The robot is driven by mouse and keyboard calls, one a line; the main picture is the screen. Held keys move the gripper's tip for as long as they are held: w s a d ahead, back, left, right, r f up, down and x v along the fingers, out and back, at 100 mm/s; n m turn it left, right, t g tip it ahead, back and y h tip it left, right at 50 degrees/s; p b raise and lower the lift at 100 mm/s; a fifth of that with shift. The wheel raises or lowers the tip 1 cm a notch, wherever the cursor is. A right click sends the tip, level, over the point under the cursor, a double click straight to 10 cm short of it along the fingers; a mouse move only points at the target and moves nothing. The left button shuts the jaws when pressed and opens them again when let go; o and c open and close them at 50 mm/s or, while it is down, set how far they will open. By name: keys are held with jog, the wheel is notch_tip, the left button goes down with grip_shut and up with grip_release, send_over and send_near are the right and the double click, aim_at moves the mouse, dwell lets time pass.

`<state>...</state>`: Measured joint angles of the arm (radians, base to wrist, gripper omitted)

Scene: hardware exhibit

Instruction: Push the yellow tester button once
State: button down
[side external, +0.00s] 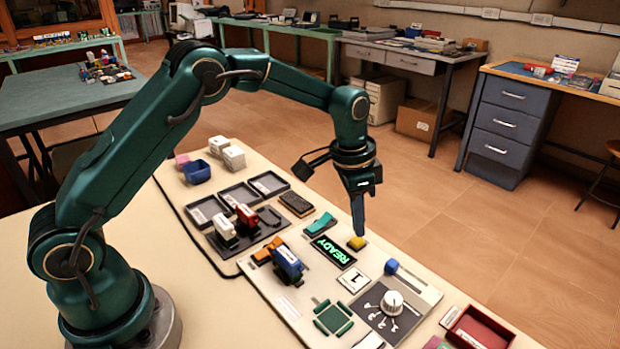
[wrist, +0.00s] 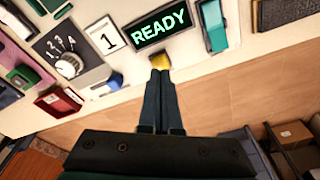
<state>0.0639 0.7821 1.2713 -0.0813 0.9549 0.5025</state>
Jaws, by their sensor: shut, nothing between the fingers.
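The yellow button (side external: 356,243) sits on the pale tester panel (side external: 262,280), beside the dark display (side external: 334,252) reading READY in green. My gripper (side external: 358,234) points down with its fingers together, its tips right over or at the button. In the wrist view the closed fingertips (wrist: 160,72) overlap the near side of the yellow button (wrist: 160,61), hiding part of it. I cannot tell whether they touch it. The display (wrist: 162,24) reads READY there too.
Near the button are a teal rocker (side external: 320,224), a blue-knobbed slider (side external: 391,267), a card marked 1 (side external: 354,280) and a white dial (side external: 391,303). A blue stamp-like piece (side external: 288,265) and a red tray (side external: 480,330) stand farther off. The table's far edge is close behind the button.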

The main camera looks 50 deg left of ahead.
aim_at(356, 239)
jog(key=shift+f, duration=1)
dwell(0.3)
jog(key=shift+r, duration=3.55)
jog(key=shift+f, duration=0.1)
jog(key=s+a+r+n+t, duration=0.2)
jog(key=s+r+n, duration=0.1)
jog(key=s, duration=0.8)
jog(key=s+a+r+n+t, duration=0.2)
jog(key=s+r+n, duration=0.1)
jog(key=s, duration=0.8)
jog(key=shift+s+r+y, duration=0.3)
jog(key=shift+y, duration=0.1)
